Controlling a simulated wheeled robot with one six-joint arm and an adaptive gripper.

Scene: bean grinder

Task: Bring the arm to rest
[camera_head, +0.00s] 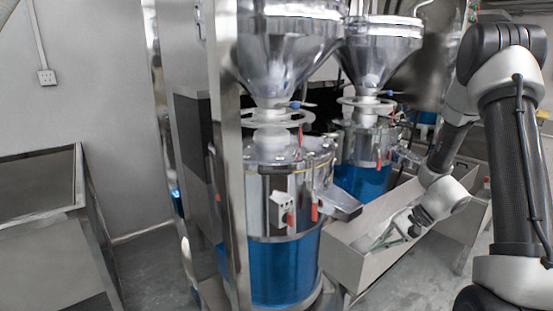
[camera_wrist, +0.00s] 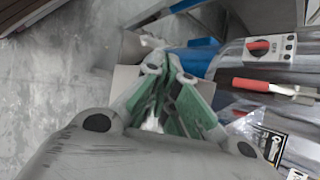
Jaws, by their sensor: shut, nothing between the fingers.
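My gripper (camera_head: 388,236) is at the end of my arm on the right in the head view, over a long metal trough (camera_head: 366,264) in front of the grinders. In the wrist view my gripper (camera_wrist: 172,72) shows green finger pads closed toward each other, with nothing seen between them. The front grinder (camera_head: 285,215) has a steel body, a blue lower part and a funnel hopper on top. The second grinder (camera_head: 366,150) stands behind it to the right. My arm is bent, its forearm sloping down to the left.
A metal upright post (camera_head: 226,160) stands left of the front grinder. A grey metal bin (camera_head: 40,205) is at the far left. Red-handled levers (camera_wrist: 262,86) and a red switch (camera_wrist: 258,46) are right of my fingers in the wrist view. Bare floor (camera_head: 150,265) lies between bin and grinder.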

